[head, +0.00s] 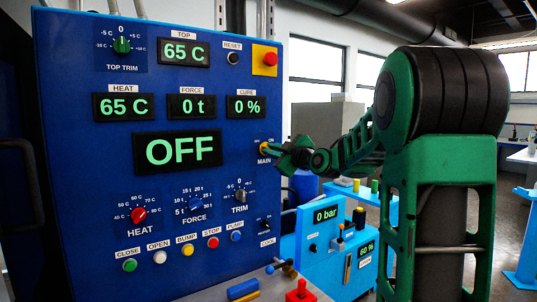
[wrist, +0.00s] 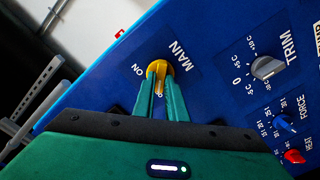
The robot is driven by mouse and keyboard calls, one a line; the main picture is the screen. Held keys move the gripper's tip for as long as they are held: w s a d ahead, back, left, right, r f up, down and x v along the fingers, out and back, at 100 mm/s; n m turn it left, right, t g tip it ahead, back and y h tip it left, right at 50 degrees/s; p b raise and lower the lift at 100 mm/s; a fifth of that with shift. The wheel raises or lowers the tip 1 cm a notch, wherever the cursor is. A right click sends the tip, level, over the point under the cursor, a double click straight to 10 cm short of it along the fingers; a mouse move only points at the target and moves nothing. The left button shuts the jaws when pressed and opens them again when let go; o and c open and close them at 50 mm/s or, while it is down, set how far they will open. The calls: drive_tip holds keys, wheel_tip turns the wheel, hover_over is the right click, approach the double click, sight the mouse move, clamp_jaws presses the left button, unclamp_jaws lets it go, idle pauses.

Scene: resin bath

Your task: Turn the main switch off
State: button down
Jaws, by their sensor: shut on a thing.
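The main switch is a yellow rotary knob labelled MAIN on the blue control panel (head: 70,80). In the head view the main switch (head: 264,148) sits at the panel's right side, partly hidden by my gripper (head: 280,148). In the wrist view the yellow knob (wrist: 160,68) is between the two green fingers of my gripper (wrist: 160,82), which are shut on it. The ON label shows beside it; the other position's label is mostly covered by the fingers. The large display (head: 178,149) reads OFF.
Below and left of the switch are the TRIM knob (head: 240,195), FORCE knob (head: 194,203) and red HEAT knob (head: 138,215). A red button on a yellow plate (head: 265,60) is above. A light blue unit (head: 318,250) reading 0 bar stands at lower right.

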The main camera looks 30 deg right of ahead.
drive_tip(key=shift+a+f+n, duration=0.1)
drive_tip(key=shift+f+n, duration=0.15)
drive_tip(key=shift+n, duration=0.05)
drive_tip(key=c, duration=1.8)
unclamp_jaws()
drive_tip(key=shift+r, duration=0.15)
drive_tip(key=s, duration=1)
drive_tip(key=shift+s+d, duration=0.2)
drive_tip(key=shift+s, duration=0.15)
